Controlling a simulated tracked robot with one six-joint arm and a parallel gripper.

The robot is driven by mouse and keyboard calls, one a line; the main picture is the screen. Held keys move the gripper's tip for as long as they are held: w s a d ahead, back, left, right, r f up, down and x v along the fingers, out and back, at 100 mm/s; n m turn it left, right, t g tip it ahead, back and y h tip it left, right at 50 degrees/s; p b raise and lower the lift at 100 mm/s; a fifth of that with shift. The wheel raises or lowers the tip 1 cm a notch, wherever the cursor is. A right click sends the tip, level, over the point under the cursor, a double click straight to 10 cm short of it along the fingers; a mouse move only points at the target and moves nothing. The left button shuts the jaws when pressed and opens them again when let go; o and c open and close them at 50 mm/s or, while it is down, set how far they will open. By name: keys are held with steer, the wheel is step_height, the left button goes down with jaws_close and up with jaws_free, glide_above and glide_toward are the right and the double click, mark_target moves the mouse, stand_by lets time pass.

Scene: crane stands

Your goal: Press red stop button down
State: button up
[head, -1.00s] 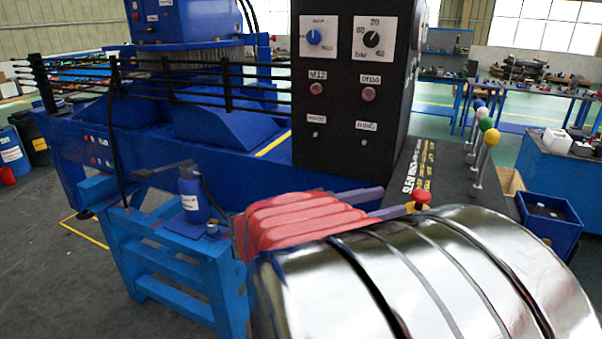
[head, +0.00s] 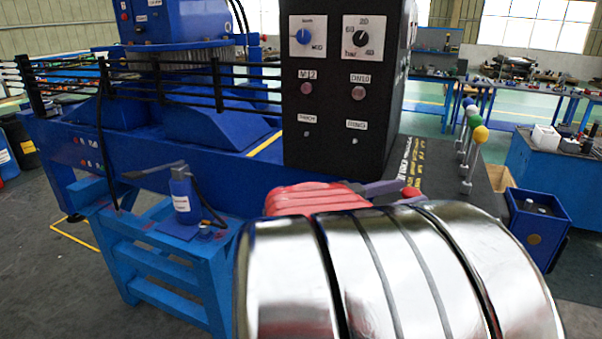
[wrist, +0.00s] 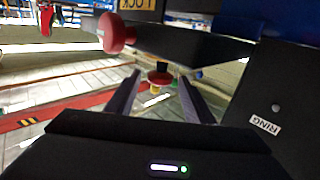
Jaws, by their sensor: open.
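Levers with coloured balls (head: 480,134) stand right of the panel. A "RING" label (wrist: 265,123) on a dark panel lies close at right in the wrist view. A blue stand with a pump bottle (head: 185,197) is at left. A blue bin (head: 537,228) is at right.

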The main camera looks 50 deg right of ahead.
mark_target(419, 191)
steer(key=shift+x, duration=3.25)
steer(key=shift+c, duration=0.2)
jaws_close()
